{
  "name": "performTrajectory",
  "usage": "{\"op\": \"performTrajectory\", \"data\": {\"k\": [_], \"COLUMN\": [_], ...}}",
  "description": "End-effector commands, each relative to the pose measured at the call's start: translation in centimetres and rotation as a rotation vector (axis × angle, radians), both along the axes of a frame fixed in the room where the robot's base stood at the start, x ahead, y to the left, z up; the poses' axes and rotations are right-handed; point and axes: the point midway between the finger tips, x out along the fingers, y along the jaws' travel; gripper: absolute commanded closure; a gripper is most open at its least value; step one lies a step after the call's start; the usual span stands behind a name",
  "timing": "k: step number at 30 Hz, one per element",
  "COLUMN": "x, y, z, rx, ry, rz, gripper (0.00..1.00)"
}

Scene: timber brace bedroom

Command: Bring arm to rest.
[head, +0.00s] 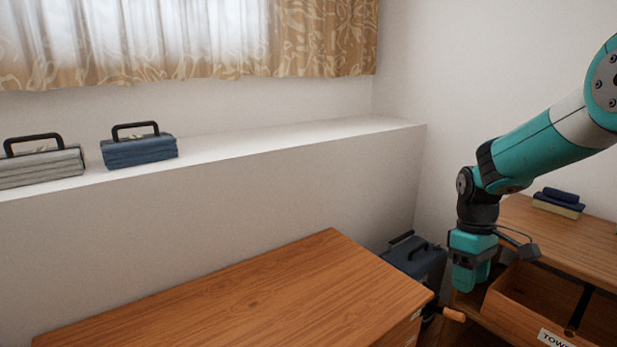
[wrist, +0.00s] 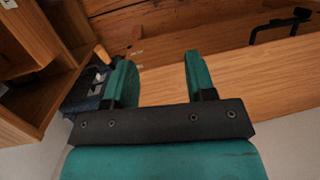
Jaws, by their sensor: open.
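My gripper (head: 472,277) hangs at the right in the head view, fingers pointing down, beside the open drawer labelled "TOWE…" (head: 545,308). In the wrist view my gripper (wrist: 160,80) shows two teal fingers spread apart with nothing between them. My arm is bent, coming in from the upper right edge of the head view. What lies inside the drawer is mostly hidden; a black handle-like bar shows in it.
A wooden dresser top (head: 250,300) is bare at the front. A grey bundle (head: 40,167) and a blue bundle (head: 139,150), both with black handles, sit on the white ledge (head: 300,135). A dark case (head: 418,262) stands in the corner. Folded cloths (head: 558,203) lie on the right cabinet.

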Motion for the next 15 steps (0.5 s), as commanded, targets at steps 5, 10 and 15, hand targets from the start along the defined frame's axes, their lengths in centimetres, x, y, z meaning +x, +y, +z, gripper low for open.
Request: {"op": "performTrajectory", "data": {"k": [5,10,15], "x": [-4.0,-10.9,-17.7], "y": [4.6,9.8,13.3], "z": [4.6,8.7,10.8], "rx": [0.048,0.139,0.234], "ry": [-0.085,-0.168,-0.216], "rz": [0.010,0.007,-0.003], "gripper": [0.50,0.50,0.50]}}
